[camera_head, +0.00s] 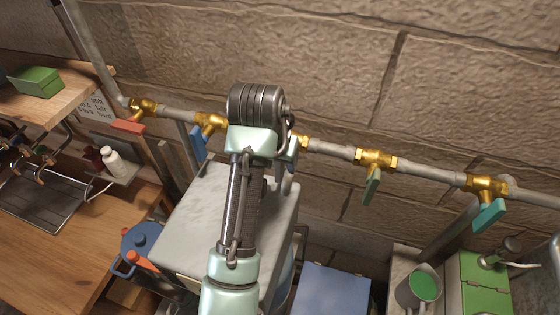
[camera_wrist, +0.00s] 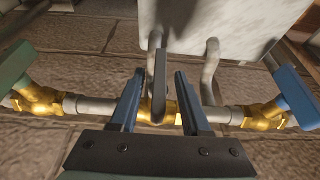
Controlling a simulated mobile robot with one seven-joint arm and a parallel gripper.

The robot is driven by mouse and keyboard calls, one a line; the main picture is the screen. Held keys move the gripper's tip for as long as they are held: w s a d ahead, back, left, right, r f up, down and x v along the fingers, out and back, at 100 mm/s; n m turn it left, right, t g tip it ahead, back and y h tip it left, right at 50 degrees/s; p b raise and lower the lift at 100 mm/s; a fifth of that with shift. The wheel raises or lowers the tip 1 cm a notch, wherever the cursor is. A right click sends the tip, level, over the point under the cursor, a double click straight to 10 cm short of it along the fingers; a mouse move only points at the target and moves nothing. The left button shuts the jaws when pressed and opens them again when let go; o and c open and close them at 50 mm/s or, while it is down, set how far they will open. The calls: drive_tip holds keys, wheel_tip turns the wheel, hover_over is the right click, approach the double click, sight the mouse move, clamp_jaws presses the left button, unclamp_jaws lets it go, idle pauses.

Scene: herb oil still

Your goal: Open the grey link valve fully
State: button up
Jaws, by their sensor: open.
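The grey link valve's lever (camera_wrist: 160,75) shows in the wrist view. It stands across the pipe, pointing up in the picture from its brass body (camera_wrist: 150,112). My gripper (camera_wrist: 159,73) is open, with one blue-grey finger on each side of the lever. A gap shows on both sides, and I see no contact. In the head view, my gripper (camera_head: 286,172) is partly hidden behind my own wrist. There only a bit of the valve's brass body (camera_head: 303,142) shows, and its lever cannot be made out.
In the wrist view, a green lever (camera_wrist: 14,68) is at left and a blue lever (camera_wrist: 295,95) at right on the same pipe (camera_wrist: 80,106). A pale box (camera_head: 195,215) stands below the pipe. In the head view, red (camera_head: 128,127) and teal (camera_head: 489,215) levers lie farther out.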

drive_tip(key=shift+x, duration=0.8)
drive_tip(key=shift+r, duration=0.15)
clamp_jaws()
